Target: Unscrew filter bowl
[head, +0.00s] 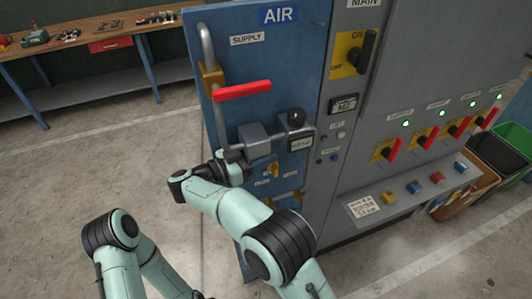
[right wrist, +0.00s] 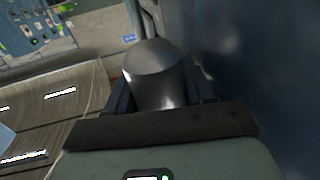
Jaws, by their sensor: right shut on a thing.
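The filter bowl (right wrist: 155,75) shows in the right wrist view as a smooth grey metal cylinder between my right fingers. My right gripper (right wrist: 162,92) is shut on it, with a dark finger on each side. In the head view, my right gripper (head: 228,162) reaches up under the grey air filter unit (head: 255,138) on the blue panel. The bowl is mostly hidden there behind my wrist, so its thread and any gap cannot be made out. My left arm shows at the lower left, but its gripper is out of view.
A red valve handle (head: 242,90) sticks out above the unit on the supply pipe (head: 207,45). A black-knobbed regulator (head: 295,120) with a gauge is close on the right. The grey cabinet (head: 350,160) carries switches. The floor on the left is clear up to the workbench (head: 90,38).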

